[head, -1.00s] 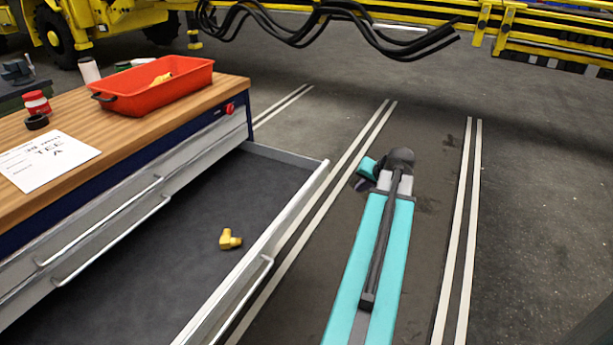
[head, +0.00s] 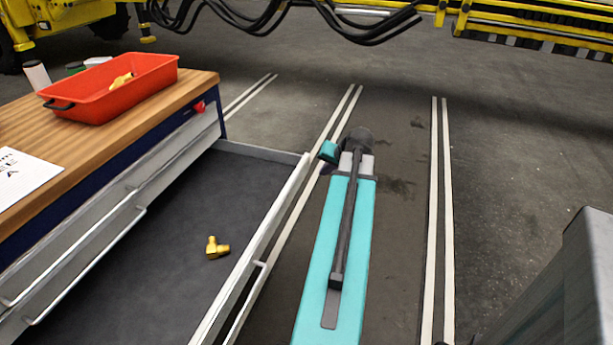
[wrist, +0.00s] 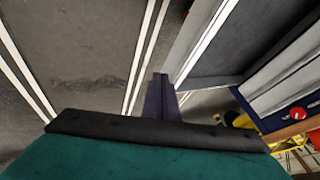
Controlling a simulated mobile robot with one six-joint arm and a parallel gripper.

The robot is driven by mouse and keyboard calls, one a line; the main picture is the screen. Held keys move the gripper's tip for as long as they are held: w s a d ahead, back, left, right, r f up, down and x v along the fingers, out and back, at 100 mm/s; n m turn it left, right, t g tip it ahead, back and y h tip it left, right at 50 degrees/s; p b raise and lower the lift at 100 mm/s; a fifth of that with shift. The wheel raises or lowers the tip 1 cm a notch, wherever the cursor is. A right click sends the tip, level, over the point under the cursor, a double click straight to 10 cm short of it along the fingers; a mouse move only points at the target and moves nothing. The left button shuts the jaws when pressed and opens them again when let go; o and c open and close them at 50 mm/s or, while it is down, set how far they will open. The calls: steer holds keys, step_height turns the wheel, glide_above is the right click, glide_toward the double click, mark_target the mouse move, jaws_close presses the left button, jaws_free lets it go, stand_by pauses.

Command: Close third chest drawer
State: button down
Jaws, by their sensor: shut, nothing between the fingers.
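The chest's open drawer (head: 270,225) is pulled far out, below two shut drawer fronts (head: 75,245). It has a dark floor and a pale metal front with a bar handle (head: 245,300). A brass elbow fitting (head: 217,248) lies inside it. The drawer's front also shows in the wrist view (wrist: 200,40). My gripper (wrist: 160,80) is shut and empty, apparently just outside the drawer's far front corner. I cannot tell whether it touches the front. In the head view my teal arm hides most of it.
A red bin (head: 115,88) with yellow parts stands on the wooden chest top (head: 180,100), beside a white paper (head: 22,177). Floor with white lines (head: 440,200) is clear right of my arm. A grey metal object (head: 585,280) stands at the lower right.

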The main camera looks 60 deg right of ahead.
steer(key=shift+f, duration=0.1)
glide_toward(300, 180)
step_height(300, 180, down, 4)
steer(key=s+d, duration=0.2)
steer(key=shift+w+a+p, duration=0.2)
steer(key=shift+w+p, duration=0.1)
steer(key=shift+w, duration=0.8)
steer(key=shift+w+a+p, duration=0.15)
steer(key=shift+w+p, duration=0.15)
steer(key=shift+w, duration=0.75)
steer(key=shift+w+d, duration=0.1)
